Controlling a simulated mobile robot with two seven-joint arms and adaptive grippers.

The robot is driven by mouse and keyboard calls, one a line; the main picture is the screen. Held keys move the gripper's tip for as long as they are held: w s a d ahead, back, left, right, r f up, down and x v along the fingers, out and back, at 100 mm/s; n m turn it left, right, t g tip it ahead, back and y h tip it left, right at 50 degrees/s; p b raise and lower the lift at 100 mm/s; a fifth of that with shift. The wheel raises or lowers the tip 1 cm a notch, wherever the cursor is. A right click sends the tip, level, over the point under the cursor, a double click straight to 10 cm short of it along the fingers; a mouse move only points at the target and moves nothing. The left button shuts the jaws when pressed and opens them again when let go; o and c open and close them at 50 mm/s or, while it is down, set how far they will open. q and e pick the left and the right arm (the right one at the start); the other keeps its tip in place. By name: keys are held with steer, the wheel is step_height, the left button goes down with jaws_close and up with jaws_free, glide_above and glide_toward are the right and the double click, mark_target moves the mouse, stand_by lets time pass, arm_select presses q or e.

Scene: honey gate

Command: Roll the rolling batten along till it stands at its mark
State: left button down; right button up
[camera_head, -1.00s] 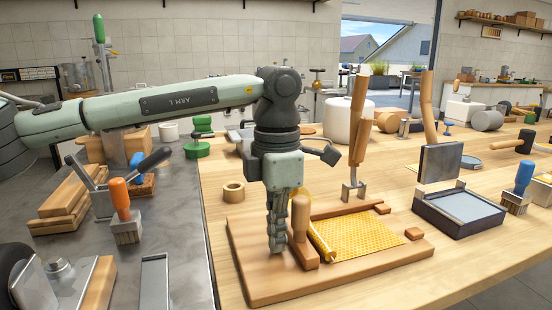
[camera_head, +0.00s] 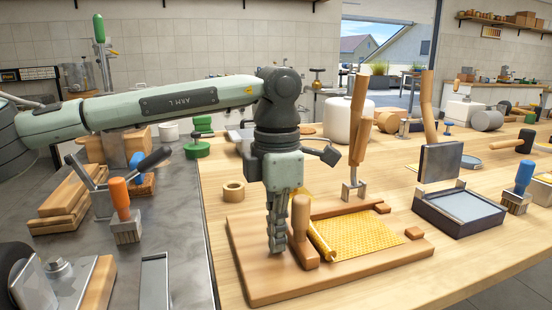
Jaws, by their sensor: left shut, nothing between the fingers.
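The wooden rolling batten (camera_head: 308,257) lies at the left end of a yellow honeycomb sheet (camera_head: 358,236), with an upright round peg (camera_head: 300,216) on it. A rolled edge of the sheet (camera_head: 321,241) lies along the batten's right side. The sheet rests on a wooden board (camera_head: 262,284). My left gripper (camera_head: 277,248) points down over the board, just left of the batten and its peg. Its fingers are shut with nothing between them. I cannot tell whether it touches the batten. I cannot make out the mark for certain. My right gripper is not in view.
Small wooden blocks stand on the board's right side, at the front (camera_head: 414,233) and back (camera_head: 382,207). A wooden-handled tool (camera_head: 357,150) stands behind the sheet. An open dark box (camera_head: 459,207) stands to the right.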

arm_select(q)
steer(key=shift+f+b, duration=0.35)
steer(key=shift+f, duration=0.1)
stand_by(0.5)
steer(key=shift+r, duration=0.25)
steer(key=shift+a, duration=0.15)
stand_by(0.4)
steer(key=shift+s+a, duration=0.15)
steer(key=shift+a, duration=0.25)
step_height(320, 180, up, 8)
steer(key=p, duration=0.4)
stand_by(0.4)
